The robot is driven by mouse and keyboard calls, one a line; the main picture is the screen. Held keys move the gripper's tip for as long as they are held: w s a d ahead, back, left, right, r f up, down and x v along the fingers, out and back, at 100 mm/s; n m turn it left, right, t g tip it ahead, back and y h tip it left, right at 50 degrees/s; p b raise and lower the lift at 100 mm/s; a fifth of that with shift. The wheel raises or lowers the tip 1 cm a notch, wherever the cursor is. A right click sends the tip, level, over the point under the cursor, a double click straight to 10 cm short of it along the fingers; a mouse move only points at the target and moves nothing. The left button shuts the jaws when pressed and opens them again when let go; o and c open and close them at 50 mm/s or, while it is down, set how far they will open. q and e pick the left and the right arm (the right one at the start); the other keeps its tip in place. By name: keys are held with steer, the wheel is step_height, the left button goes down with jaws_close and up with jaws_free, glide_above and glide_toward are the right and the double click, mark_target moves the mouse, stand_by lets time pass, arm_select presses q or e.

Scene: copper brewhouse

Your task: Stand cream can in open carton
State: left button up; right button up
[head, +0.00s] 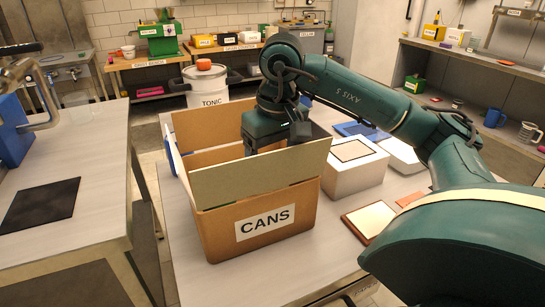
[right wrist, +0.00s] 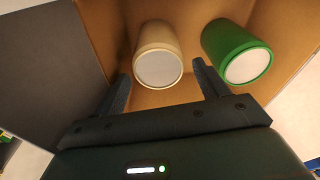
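The open cardboard carton (head: 218,228), labelled CANS, stands on the table with its flaps up. My right gripper (head: 266,146) points down into it, its fingertips hidden behind the near flap. In the right wrist view the cream can (right wrist: 158,40) is inside the carton, its pale round end facing the camera. My right gripper (right wrist: 161,70) is open, its fingers on either side of the cream can with visible gaps. A green can (right wrist: 232,40) stands beside it, outside the fingers. The cream can appears upright and apart from the green one. My left gripper is out of view.
A white box (head: 352,178) stands right of the carton, with a framed panel (head: 370,222) in front of it. A white TONIC tub (head: 205,88) is behind the carton. A side counter with a black mat (head: 40,205) lies to the left, across a gap.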

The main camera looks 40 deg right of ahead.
steer(key=shift+o, duration=0.7)
steer(key=shift+r, duration=0.1)
step_height(320, 180, up, 5)
steer(key=p, duration=0.4)
steer(key=shift+f, duration=0.2)
arm_select(q)
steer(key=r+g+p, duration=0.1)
steer(key=p, duration=0.2)
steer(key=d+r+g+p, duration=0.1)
steer(key=p, duration=0.3)
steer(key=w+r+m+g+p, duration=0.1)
steer(key=p, duration=0.3)
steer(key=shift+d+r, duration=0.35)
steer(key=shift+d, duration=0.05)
arm_select(e)
step_height(320, 180, up, 13)
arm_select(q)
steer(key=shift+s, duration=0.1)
